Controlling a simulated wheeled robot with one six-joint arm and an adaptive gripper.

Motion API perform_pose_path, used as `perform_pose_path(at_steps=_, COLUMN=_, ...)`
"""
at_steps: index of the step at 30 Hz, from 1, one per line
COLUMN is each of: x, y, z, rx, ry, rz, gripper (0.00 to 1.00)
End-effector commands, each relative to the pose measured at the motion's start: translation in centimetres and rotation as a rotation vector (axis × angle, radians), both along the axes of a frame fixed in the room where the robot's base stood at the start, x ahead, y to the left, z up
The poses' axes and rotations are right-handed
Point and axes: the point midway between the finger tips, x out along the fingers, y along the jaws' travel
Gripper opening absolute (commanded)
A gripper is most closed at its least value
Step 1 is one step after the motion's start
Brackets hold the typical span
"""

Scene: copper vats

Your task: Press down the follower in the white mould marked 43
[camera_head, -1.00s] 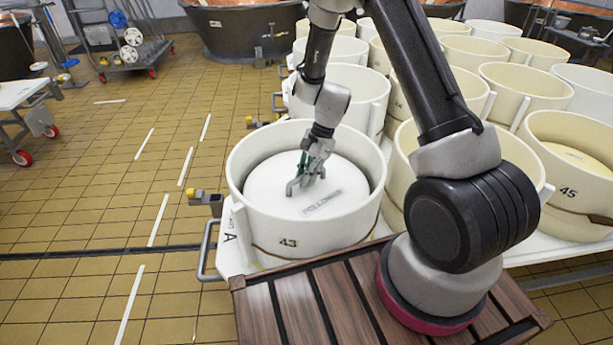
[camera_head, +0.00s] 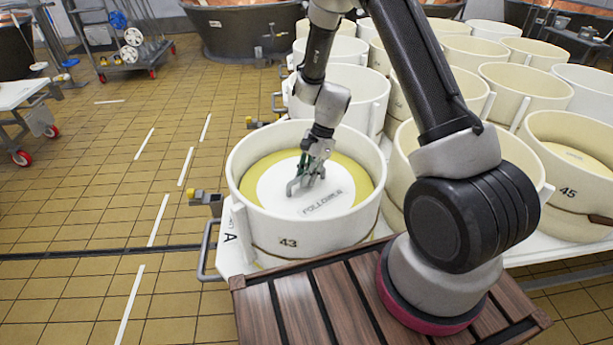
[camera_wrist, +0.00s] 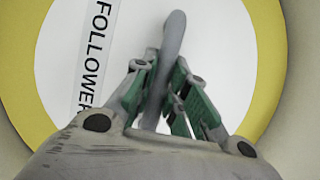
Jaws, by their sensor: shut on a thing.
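The white mould marked 43 (camera_head: 305,229) stands in front of my arm in the head view. Inside it lies the follower (camera_head: 330,197), a white disc labelled FOLLOWER, set below the rim. A yellow ring (camera_head: 257,172) surrounds the disc. The follower also fills much of the wrist view (camera_wrist: 210,40), with a grey bar-like handle (camera_wrist: 174,35) rising from it. My gripper (camera_head: 303,182) reaches down inside the mould. Its fingers (camera_wrist: 163,90) are shut on the handle, one on each side. The fingers hide part of the handle and the disc's centre.
The mould marked 45 (camera_head: 568,190) and several other white moulds stand to the right and behind. A brown slatted platform (camera_head: 262,315) lies in front of mould 43. The tiled floor (camera_head: 90,200) on the left is largely open.

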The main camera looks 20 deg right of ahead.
Motion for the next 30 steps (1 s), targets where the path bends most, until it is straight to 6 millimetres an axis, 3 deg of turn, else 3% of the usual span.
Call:
perform_pose_path(at_steps=17, x=-0.09, y=-0.03, z=0.21, rx=-0.001, ry=0.002, rz=0.000, gripper=0.00)
perform_pose_path(at_steps=18, x=-0.08, y=-0.02, z=0.23, rx=-0.001, ry=0.002, rz=0.000, gripper=0.22)
perform_pose_path(at_steps=21, x=-0.07, y=-0.02, z=0.24, rx=-0.001, ry=0.002, rz=0.001, gripper=0.40)
perform_pose_path(at_steps=30, x=-0.03, y=-0.03, z=0.31, rx=0.000, ry=0.001, rz=0.000, gripper=0.40)
